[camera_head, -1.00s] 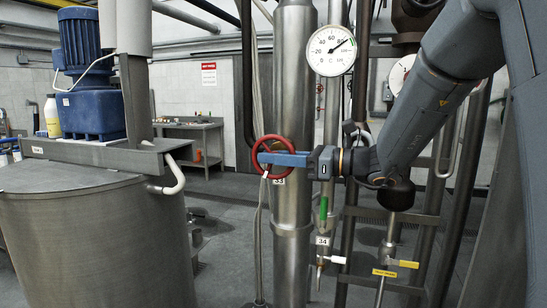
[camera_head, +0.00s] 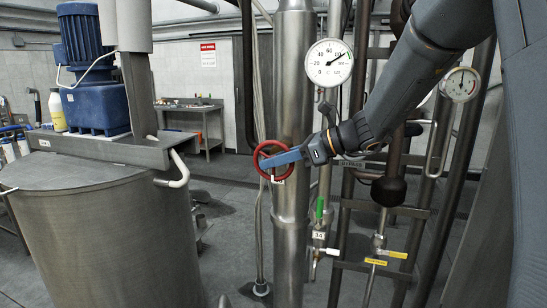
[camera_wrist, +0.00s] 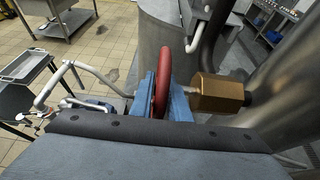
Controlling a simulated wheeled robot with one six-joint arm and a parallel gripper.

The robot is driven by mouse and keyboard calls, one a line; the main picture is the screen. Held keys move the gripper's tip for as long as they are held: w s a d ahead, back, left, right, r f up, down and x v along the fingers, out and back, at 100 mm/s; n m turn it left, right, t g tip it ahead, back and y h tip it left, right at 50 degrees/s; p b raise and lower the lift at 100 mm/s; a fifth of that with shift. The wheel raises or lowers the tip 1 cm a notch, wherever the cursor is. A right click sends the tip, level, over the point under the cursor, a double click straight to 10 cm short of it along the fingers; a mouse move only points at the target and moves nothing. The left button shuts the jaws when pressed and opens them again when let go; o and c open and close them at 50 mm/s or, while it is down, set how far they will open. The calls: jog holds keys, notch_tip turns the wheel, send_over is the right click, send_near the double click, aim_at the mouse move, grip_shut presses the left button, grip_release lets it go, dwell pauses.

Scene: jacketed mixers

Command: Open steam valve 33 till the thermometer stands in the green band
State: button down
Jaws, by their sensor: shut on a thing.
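The red handwheel (camera_head: 255,158) of the steam valve is on the large vertical steel pipe, with a white tag below it that read 33 earlier. My gripper (camera_head: 274,160) is shut on its rim. In the wrist view the red rim (camera_wrist: 162,85) is edge-on between the blue fingers (camera_wrist: 163,100), and a brass valve body (camera_wrist: 216,92) is to its right. The round white thermometer (camera_head: 329,62) is above right of the wheel. Its needle points to the upper right, near or past 80.
A second gauge (camera_head: 461,84) is at the right. A steel mixer tank (camera_head: 105,235) with a blue motor (camera_head: 90,85) fills the left. Open floor lies between tank and pipes.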

jog(key=c, duration=1.7)
grip_release()
jog(key=b+v, duration=0.2)
jog(key=v, duration=0.5)
jog(key=shift+s+d+r+b, duration=0.15)
jog(key=shift+d+r+b, duration=0.05)
jog(key=shift+d+b, duration=0.15)
